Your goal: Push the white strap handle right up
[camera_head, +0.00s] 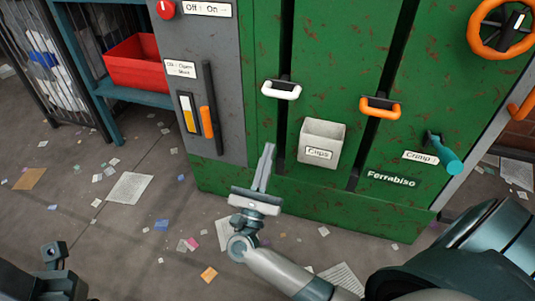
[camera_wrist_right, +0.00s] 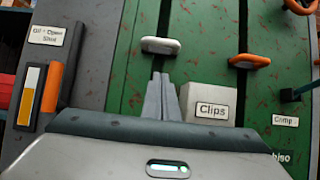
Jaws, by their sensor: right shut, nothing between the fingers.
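The white strap handle (camera_head: 282,90) sits on a dark vertical slot in the green machine front, with slot showing above and below it. It also shows in the right wrist view (camera_wrist_right: 160,46), above my fingertips. My right gripper (camera_head: 267,148) is shut and empty, its fingers pointing up. Its tips are below and slightly left of the white handle in the head view, with a clear gap in the picture. In the wrist view the shut fingers (camera_wrist_right: 161,78) stand just below the handle. Their exact distance from the panel is hard to tell. My left gripper's fingers do not show.
A grey Clips box (camera_head: 321,144) juts out right of my fingers. An orange strap handle (camera_head: 380,108) sits on a second slot, with a teal crank (camera_head: 447,160) further right. A dark bar and orange lever (camera_head: 207,122) stand left. Papers litter the floor.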

